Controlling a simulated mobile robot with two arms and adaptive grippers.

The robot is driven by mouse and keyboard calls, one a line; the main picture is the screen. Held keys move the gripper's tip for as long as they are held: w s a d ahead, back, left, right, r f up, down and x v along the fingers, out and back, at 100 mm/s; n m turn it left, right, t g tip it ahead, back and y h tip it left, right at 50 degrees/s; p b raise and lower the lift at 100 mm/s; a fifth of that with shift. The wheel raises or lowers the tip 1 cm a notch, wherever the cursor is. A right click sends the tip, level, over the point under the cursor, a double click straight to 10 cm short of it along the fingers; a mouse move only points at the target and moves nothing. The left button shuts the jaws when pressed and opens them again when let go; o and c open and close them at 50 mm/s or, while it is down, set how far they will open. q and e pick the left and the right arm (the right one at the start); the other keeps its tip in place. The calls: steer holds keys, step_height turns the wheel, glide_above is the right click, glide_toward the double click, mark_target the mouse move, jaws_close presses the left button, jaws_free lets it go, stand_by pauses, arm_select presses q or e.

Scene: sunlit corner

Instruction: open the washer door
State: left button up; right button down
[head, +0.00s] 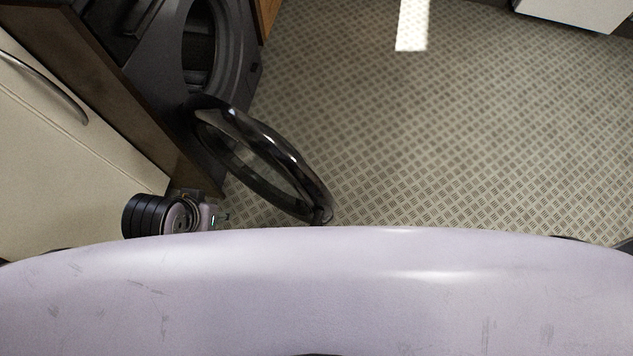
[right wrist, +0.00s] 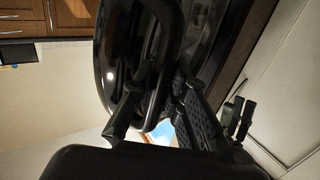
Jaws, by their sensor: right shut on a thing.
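The dark washer (head: 172,65) stands at the upper left of the head view, its round opening showing. Its black ring-shaped door (head: 262,160) is swung well out from the front, over the floor. In the right wrist view the door (right wrist: 117,45) fills the upper middle. My right gripper (right wrist: 158,112) is shut on the rim of the door, one finger on each side of it. In the head view my pale body hides the right gripper.
A cream cabinet (head: 60,150) with a curved metal handle (head: 50,82) stands left of the washer, behind a dark panel edge (head: 115,100). The patterned floor (head: 450,140) is clear to the right. A white unit (head: 580,12) is at the top right.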

steer(key=shift+a, duration=0.15)
steer(key=c, duration=1.5)
jaws_free()
steer(key=shift+c, duration=0.2)
steer(key=shift+r, duration=0.15)
